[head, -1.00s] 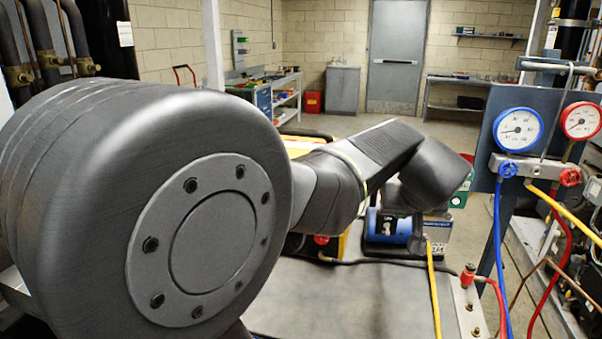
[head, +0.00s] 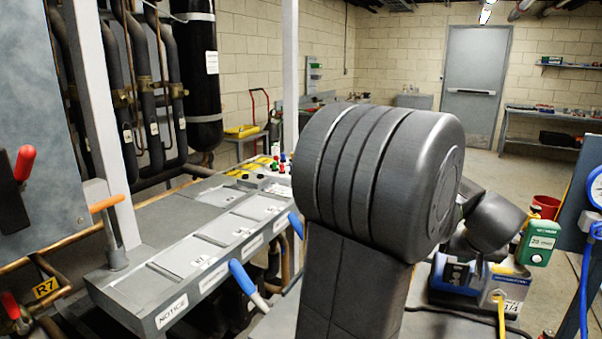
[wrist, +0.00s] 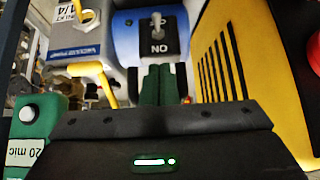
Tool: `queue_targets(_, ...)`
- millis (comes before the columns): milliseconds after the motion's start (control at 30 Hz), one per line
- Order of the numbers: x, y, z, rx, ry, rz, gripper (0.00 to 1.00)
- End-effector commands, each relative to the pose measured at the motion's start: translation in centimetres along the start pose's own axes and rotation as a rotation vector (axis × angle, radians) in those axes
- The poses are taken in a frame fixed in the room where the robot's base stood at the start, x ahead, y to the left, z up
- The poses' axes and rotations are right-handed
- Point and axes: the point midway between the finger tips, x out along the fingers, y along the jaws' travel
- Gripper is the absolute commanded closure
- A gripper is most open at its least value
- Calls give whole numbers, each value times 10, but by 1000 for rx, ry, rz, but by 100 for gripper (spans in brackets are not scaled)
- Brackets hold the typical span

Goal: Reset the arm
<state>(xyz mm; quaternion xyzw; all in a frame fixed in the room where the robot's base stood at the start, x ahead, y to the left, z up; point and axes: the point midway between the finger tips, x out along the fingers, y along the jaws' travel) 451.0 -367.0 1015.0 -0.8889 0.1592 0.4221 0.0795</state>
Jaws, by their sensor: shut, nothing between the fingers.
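My arm stands raised in the middle of the head view, with its thick dark joint hiding much of what lies behind. My gripper cannot be made out clearly in the head view. In the wrist view my gripper (wrist: 159,85) shows two green fingers side by side, shut with nothing between them. They point toward the blue vacuum pump (wrist: 130,42) and sit just below its switch (wrist: 157,28) in the picture. I cannot tell how wide the gap to the pump is. The pump (head: 453,278) also shows right of my arm in the head view.
A green gauge (head: 540,243) marked 20 stands by the pump. A yellow machine (wrist: 250,50) is close on the wrist view's right. A grey panel (head: 190,250) with a NOTICE label and blue lever (head: 245,280) lies left of my arm. Open floor (head: 500,180) lies toward the door.

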Motion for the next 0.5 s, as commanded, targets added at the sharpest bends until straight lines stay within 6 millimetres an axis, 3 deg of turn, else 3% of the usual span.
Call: queue_targets(500, 2, 4, -10, 4, -163, -8, 100)
